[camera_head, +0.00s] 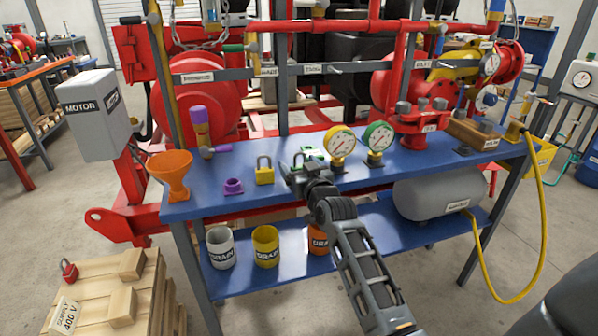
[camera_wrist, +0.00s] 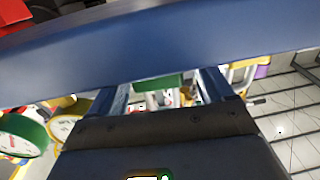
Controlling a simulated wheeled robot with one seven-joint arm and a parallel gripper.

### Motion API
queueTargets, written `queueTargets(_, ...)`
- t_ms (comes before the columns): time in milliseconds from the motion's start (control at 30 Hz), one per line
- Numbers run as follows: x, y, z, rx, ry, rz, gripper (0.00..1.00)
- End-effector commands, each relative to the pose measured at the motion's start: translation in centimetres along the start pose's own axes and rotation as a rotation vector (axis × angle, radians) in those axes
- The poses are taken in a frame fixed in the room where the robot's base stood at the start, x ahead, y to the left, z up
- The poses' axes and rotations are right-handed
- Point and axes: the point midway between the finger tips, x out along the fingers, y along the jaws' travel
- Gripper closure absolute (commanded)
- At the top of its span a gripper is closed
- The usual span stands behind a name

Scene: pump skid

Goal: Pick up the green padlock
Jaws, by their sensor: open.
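My gripper (camera_head: 303,163) is over the blue workbench (camera_head: 215,172), in the middle of its top, and its jaws are apart. The green padlock (camera_head: 313,153) is just behind it in the head view, mostly hidden by the gripper. In the wrist view the padlock's green body (camera_wrist: 160,82) shows between the two fingers (camera_wrist: 163,92), with a gap to each side. I cannot tell whether either finger touches it.
A yellow padlock (camera_head: 264,171) stands to the left, beside a purple part (camera_head: 233,186) and an orange funnel (camera_head: 171,172). Yellow-rimmed (camera_head: 340,144) and green-rimmed (camera_head: 379,138) gauges stand close on the right. A red padlock (camera_head: 68,270) lies on the pallet.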

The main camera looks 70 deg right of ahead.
Motion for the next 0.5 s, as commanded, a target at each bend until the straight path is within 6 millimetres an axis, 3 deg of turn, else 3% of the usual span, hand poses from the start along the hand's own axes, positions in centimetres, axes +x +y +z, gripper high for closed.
queueTargets(200,2.5,0.1,0.1,0.000,0.000,0.001,0.19)
queueTargets(500,2.6,0.0,0.1,-0.001,0.000,0.000,0.22)
